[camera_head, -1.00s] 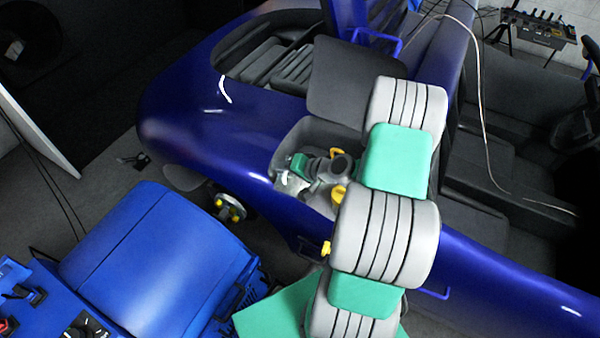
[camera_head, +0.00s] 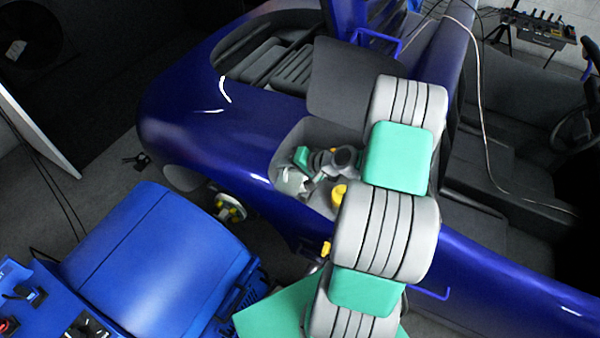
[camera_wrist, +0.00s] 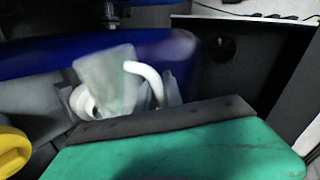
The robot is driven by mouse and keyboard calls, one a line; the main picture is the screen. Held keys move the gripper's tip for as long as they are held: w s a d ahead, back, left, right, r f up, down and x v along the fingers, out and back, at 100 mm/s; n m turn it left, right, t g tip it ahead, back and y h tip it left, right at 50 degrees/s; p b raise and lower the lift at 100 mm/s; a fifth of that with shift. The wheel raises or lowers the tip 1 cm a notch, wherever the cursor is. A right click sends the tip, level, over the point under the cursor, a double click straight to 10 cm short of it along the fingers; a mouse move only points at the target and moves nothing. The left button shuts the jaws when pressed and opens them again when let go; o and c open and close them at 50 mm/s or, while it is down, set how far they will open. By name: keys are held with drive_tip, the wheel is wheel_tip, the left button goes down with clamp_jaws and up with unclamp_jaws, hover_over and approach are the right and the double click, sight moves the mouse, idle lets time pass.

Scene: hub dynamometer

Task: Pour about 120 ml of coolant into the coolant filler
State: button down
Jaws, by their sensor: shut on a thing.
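My gripper (camera_head: 297,170) is inside the open grey recess in the blue car's body, and its fingertips are partly hidden. It is shut on a pale, translucent jug (camera_head: 291,183). In the wrist view the jug (camera_wrist: 105,78) shows beyond the green gripper body, with a curved white handle or spout. A round white ring (camera_wrist: 83,103) shows at its lower left; I cannot tell whether it belongs to the jug or the filler. A yellow cap (camera_head: 338,195) is in the recess, right of the jug. I cannot make out the filler opening or the coolant level.
The blue car body (camera_head: 200,110) surrounds the recess, with a raised dark panel (camera_head: 350,80) behind it. A wheel hub (camera_head: 230,208) with yellow parts is at the lower left. A blue machine (camera_head: 160,260) stands in the left foreground. A pale cable crosses the seats at right.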

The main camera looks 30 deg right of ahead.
drive_tip(key=shift+w+d+r, duration=0.1)
drive_tip(key=shift+r, duration=0.15)
drive_tip(key=shift+w+d+g+y, duration=0.1)
drive_tip(key=shift+g+y, duration=0.2)
